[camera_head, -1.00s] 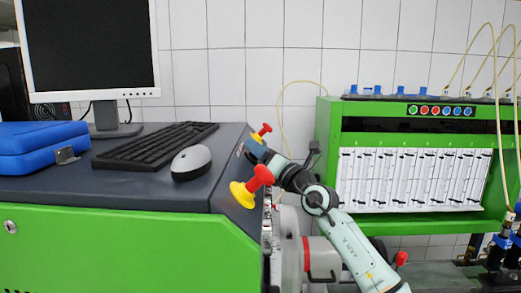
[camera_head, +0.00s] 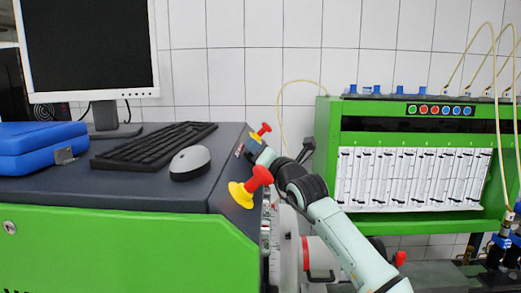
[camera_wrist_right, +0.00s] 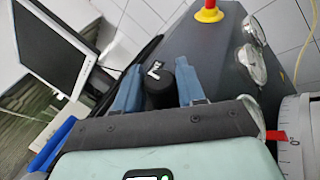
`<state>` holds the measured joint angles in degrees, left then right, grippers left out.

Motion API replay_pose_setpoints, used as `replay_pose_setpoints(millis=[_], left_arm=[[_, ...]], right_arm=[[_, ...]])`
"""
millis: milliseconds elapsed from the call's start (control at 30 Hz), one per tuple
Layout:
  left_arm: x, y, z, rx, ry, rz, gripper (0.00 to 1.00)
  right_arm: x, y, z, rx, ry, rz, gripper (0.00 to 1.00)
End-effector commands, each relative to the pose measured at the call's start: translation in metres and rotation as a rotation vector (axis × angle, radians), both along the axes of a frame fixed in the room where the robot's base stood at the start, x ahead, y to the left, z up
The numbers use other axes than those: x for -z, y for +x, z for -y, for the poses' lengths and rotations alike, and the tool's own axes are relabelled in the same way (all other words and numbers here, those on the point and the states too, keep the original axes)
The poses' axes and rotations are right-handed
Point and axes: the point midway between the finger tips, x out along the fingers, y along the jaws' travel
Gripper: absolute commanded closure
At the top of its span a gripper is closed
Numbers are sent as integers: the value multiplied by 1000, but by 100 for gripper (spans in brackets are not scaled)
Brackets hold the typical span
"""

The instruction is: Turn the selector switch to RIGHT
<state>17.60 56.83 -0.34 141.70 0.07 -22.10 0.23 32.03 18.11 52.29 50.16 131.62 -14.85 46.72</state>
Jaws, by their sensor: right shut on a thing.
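The selector switch is a black knob (camera_wrist_right: 160,92) on the dark sloped panel, with a white mark beside it that looks like a letter L. In the right wrist view my right gripper (camera_wrist_right: 159,86) has its two blue fingers on either side of the knob and is shut on it. In the head view the right gripper (camera_head: 262,156) is at the right edge of the console, between two red-and-yellow buttons; the switch itself is hidden there. My left gripper is not in view.
A near red-and-yellow button (camera_head: 250,187) and a far one (camera_head: 260,132) stick up from the console edge. A keyboard (camera_head: 155,145), mouse (camera_head: 190,163) and blue case (camera_head: 40,145) lie on top. A green test bench (camera_head: 420,215) stands at the right.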

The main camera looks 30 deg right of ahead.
Motion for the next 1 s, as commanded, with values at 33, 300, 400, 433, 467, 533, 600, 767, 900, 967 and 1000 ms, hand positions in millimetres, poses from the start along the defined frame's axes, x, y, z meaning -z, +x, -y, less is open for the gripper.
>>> replay_pose_setpoints(millis=[33, 300, 400, 433, 467, 533, 600, 767, 900, 967, 1000], left_arm=[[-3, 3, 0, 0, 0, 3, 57], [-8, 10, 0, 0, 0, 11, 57], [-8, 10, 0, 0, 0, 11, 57], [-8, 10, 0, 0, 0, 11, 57], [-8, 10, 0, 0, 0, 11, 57], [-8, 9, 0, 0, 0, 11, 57], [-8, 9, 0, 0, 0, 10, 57], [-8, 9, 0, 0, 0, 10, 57], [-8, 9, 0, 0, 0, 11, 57], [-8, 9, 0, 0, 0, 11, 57], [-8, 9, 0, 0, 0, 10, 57]], right_arm=[[2, 2, -6, 6, 6, -23, 91], [2, 1, -1, 68, 44, -65, 92], [3, 1, 0, 77, 48, -68, 92], [3, 1, 1, 77, 50, -69, 92], [3, 1, 1, 77, 50, -69, 92], [3, 0, 1, 78, 50, -68, 92], [3, 0, 1, 78, 49, -68, 92], [3, 0, 1, 78, 49, -67, 41], [1, 0, 2, 79, 48, -64, 41], [1, -1, 2, 79, 48, -64, 41], [1, -1, 2, 80, 48, -63, 41]])
